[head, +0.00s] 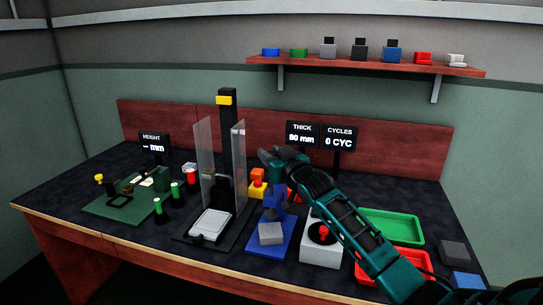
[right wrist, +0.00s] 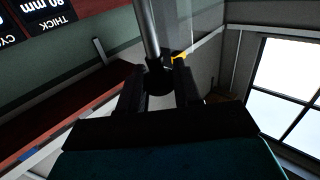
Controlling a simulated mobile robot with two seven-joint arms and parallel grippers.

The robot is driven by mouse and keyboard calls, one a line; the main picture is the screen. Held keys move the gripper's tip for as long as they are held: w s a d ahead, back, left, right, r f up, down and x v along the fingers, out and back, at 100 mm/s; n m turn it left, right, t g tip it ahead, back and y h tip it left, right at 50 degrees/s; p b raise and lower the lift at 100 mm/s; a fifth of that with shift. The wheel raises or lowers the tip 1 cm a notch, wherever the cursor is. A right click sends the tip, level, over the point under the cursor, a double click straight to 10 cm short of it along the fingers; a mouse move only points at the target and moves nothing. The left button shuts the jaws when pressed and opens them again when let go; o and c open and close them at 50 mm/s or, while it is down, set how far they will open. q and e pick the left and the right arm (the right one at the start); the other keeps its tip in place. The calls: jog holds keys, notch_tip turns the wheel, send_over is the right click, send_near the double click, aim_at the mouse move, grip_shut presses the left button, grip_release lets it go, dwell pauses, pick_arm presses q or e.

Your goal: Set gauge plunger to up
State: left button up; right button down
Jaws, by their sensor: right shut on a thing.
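A blue gauge stand (head: 276,199) with an upright post is on the bench left of the white box, and a grey block (head: 271,233) sits on its base. My right gripper (head: 268,156) is above and behind this stand in the head view. In the right wrist view my right gripper (right wrist: 160,95) is shut on a black round knob (right wrist: 158,76) at the end of a grey rod (right wrist: 147,28). I take it for the gauge plunger, but its link to the stand is hidden. The THICK display (head: 302,136) reads 80 mm. My left gripper is out of view.
A clear-walled press (head: 239,160) stands left of the blue stand. A white box with a red joystick (head: 321,252), a green tray (head: 421,227) and a red tray (head: 416,257) lie right, partly under my forearm.

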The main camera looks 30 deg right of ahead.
jog(key=c, duration=0.9)
grip_release()
jog(key=shift+o, duration=0.2)
jog(key=s+a, duration=0.1)
jog(key=s, duration=1.2)
jog(key=shift+w, duration=0.1)
jog(key=s+a+f+n+g+y, duration=0.1)
jog(key=s+a+f+g, duration=0.2)
jog(key=f, duration=0.5)
jog(key=s+a+f+n+y, duration=0.1)
jog(key=s+a+f, duration=0.2)
jog(key=a+f, duration=0.35)
jog(key=s+a+f+n+g+y, duration=0.1)
jog(key=s+a+f+g, duration=0.3)
jog(key=s+a+f, duration=0.7)
jog(key=s+f, duration=0.3)
jog(key=f, duration=0.1)
jog(key=shift+s+a+n+y, duration=0.25)
jog(key=shift+a+n+y, duration=0.05)
